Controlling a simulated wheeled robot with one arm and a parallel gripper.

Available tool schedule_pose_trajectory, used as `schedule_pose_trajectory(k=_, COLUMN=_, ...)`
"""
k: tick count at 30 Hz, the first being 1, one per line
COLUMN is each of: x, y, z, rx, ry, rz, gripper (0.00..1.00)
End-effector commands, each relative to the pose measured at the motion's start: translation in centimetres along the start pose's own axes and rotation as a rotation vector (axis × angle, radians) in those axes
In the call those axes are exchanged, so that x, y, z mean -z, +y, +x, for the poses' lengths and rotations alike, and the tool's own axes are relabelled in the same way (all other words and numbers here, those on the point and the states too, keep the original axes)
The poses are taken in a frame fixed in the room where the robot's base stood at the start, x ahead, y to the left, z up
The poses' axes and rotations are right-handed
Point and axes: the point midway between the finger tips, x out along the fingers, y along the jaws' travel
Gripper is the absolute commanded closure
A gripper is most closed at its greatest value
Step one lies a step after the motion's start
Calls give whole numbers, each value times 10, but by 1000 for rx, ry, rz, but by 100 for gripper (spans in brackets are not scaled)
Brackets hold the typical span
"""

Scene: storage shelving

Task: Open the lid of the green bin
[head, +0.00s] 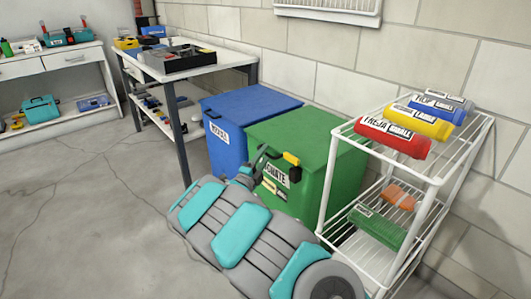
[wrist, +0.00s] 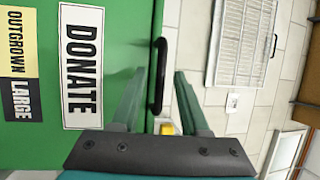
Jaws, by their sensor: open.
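The green bin (head: 343,185) stands against the wall with its flat green lid (head: 305,135) down. A white label reading DONATE (wrist: 82,65) is on its front. My gripper (head: 262,158) is at the upper front of the bin, just below the lid's front edge. In the wrist view my gripper (wrist: 160,72) is open, with one finger on each side of a black bar handle (wrist: 159,75) at the edge of the green surface. Whether the fingers touch the handle cannot be told. A small yellow piece (head: 291,158) shows beside the gripper.
A blue bin (head: 227,145) stands close on the left. A workbench (head: 215,62) with a tray is behind on the left. The floor (head: 90,200) at left is clear.

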Motion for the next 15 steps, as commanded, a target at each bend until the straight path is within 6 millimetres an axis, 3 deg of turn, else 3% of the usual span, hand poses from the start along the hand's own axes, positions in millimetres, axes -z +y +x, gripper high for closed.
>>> schedule_pose_trajectory(k=6, x=0, y=1, z=11, rx=-1, ry=0, rz=-2, gripper=55)
schedule_pose_trajectory(k=15, x=0, y=0, z=12, rx=-1, ry=-1, rz=-2, gripper=59)
